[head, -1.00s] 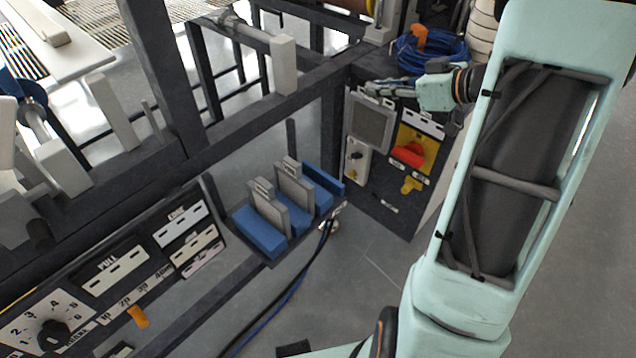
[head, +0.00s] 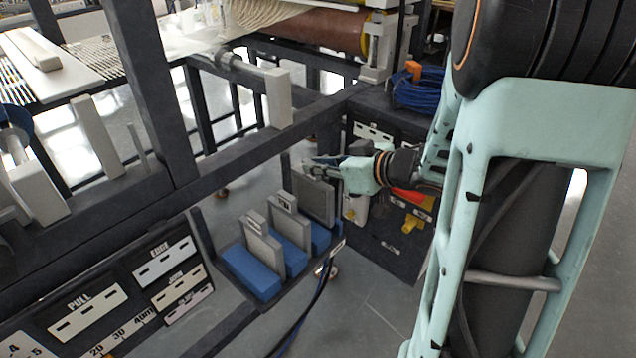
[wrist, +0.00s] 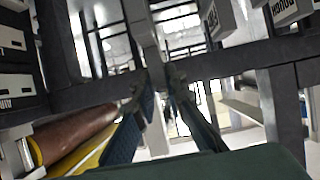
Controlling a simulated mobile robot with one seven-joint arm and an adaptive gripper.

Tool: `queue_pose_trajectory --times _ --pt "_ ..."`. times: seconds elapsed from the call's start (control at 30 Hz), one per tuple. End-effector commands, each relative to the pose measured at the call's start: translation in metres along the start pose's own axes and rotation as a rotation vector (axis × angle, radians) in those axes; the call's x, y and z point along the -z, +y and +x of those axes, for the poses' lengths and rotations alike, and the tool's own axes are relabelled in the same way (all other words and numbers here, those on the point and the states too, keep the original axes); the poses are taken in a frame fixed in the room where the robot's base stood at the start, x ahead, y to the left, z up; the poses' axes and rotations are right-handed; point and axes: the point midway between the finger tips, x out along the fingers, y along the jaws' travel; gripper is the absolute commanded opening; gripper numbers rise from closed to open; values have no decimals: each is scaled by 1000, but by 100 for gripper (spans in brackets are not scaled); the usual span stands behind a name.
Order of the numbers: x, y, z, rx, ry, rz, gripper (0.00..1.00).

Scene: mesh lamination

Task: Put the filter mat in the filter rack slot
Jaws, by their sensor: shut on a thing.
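The filter mat (head: 314,202), a grey framed panel, hangs upright below my gripper (head: 315,166) in the head view. My gripper is shut on its top edge. The mat is over the far right end of the blue filter rack (head: 250,274), its lower edge close to the right-hand blue block. I cannot tell whether that edge is inside the slot. Two other grey panels stand in the rack, one at the left (head: 262,243) and one in the middle (head: 290,222). In the wrist view, my fingers (wrist: 162,88) close on a narrow grey edge.
A dark frame beam (head: 240,150) runs behind and above the rack. A control box with a red-and-yellow switch (head: 408,198) stands to the right. A label panel (head: 95,308) is at lower left. Dark cables (head: 318,290) hang before the rack; grey floor is open in front.

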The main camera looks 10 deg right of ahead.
Motion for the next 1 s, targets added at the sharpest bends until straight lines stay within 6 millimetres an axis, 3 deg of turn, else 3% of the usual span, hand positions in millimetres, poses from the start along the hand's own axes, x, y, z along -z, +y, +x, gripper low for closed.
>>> queue_pose_trajectory --times 0.03,0.13,0.5,0.53,0.67,1.0 --pt "-24 -2 8 6 -17 11 0" --pt "-33 -2 12 6 -15 9 0" --pt "-34 -1 13 3 -12 8 0" --pt "-33 -1 13 3 -13 8 13" --pt "-33 -1 12 3 -12 8 27" --pt "-29 -1 11 4 -11 6 28"
